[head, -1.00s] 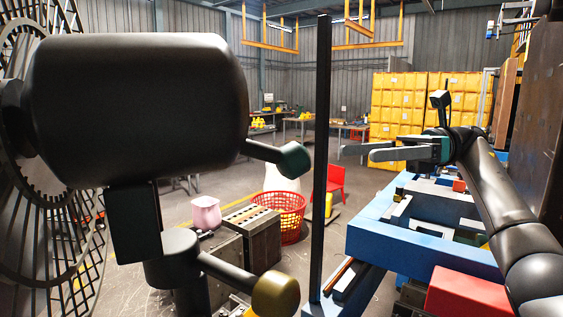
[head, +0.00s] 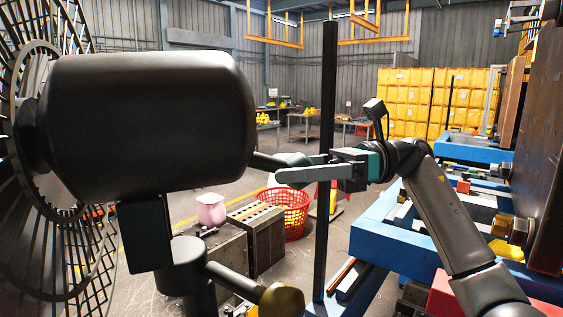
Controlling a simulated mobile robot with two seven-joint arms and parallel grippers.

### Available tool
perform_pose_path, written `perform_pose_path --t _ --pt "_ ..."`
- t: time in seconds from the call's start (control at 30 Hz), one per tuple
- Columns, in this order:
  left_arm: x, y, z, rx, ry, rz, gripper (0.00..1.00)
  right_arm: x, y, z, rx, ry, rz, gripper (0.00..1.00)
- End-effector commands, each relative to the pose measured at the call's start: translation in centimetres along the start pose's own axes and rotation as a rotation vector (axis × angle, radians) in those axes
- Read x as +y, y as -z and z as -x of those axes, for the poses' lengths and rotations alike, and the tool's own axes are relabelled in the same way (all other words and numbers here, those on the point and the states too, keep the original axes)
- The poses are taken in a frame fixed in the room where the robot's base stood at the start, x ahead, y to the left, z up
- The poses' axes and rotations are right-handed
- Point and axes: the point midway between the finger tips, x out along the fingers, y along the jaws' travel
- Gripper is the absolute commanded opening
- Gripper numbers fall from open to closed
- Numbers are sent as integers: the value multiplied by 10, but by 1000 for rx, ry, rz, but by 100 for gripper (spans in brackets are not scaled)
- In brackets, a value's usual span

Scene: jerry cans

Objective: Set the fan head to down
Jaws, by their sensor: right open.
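The fan head is at the left of the head view. Its big black motor housing (head: 150,120) lies about level, and its round wire cage (head: 45,190) is cut off by the left edge. A second rod with a brass-coloured knob (head: 281,300) comes off the stand below. Contact cannot be told. My left gripper is not in view.
A thin black upright post (head: 327,100) stands close to my right gripper. A blue frame table (head: 385,242) with parts is at the lower right. A brown panel (head: 545,150) stands at the right edge. A red basket (head: 285,212) is on the floor behind.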

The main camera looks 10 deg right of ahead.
Motion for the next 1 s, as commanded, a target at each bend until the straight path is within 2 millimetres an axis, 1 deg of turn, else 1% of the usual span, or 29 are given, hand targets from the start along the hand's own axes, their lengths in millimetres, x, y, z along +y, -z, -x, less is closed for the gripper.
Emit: perform_pose_path --t 0.03,0.13,0.4,0.43,1.0 --pt "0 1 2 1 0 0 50 0 0 -5 1 -2 0 89" --pt "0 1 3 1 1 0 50 0 0 -10 0 -1 -1 89" --pt "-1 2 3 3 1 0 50 0 1 -11 0 0 -1 89" --pt "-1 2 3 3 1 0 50 0 1 -11 0 0 -1 88" --pt "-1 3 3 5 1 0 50 0 0 -10 1 0 -1 24"
